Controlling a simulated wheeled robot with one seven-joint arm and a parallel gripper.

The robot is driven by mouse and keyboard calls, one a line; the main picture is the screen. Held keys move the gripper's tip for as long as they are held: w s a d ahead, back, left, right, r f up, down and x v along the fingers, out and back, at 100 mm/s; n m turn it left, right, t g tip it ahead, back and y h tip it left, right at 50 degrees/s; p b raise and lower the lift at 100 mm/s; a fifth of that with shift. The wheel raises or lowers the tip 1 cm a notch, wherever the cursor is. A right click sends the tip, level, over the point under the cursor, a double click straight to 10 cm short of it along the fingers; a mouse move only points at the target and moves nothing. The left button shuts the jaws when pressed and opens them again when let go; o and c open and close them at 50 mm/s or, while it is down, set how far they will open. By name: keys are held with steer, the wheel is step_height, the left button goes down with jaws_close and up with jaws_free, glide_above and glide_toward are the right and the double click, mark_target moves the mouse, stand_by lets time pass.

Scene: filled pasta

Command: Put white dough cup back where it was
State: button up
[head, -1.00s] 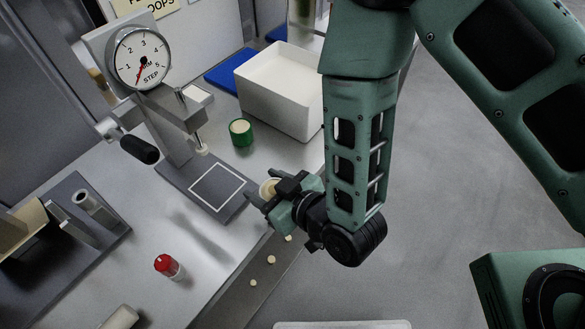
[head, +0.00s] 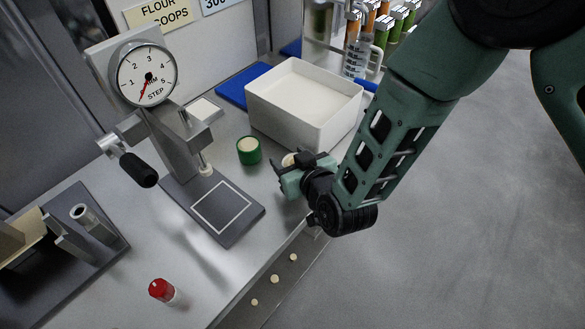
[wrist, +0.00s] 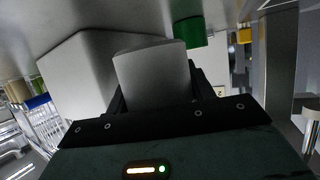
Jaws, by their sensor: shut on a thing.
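My gripper (head: 298,173) is shut on the white dough cup (head: 289,159), whose pale top shows just past the fingers in the head view. In the wrist view the cup (wrist: 152,78) is a plain pale cup between the fingers, with its lower part hidden by the gripper. My gripper holds it near the bench's right edge, to the right of the green dough cup (head: 249,150) and in front of the white tub (head: 318,132). The green cup also shows in the wrist view (wrist: 189,32). I cannot tell whether the white cup touches the bench.
A press with a dial (head: 148,74) and a dark base plate (head: 240,232) stands left of my gripper. A red-capped shaker (head: 161,290) is at the front. Small dough pieces (head: 274,279) lie along the bench's lower ledge. Bare bench (head: 110,275) shows at front left.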

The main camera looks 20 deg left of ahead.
steer(key=shift+f+p, duration=0.35)
steer(key=shift+f, duration=1.6)
steer(key=shift+f, duration=0.15)
steer(key=o, duration=1.1)
steer(key=shift+o, duration=0.2)
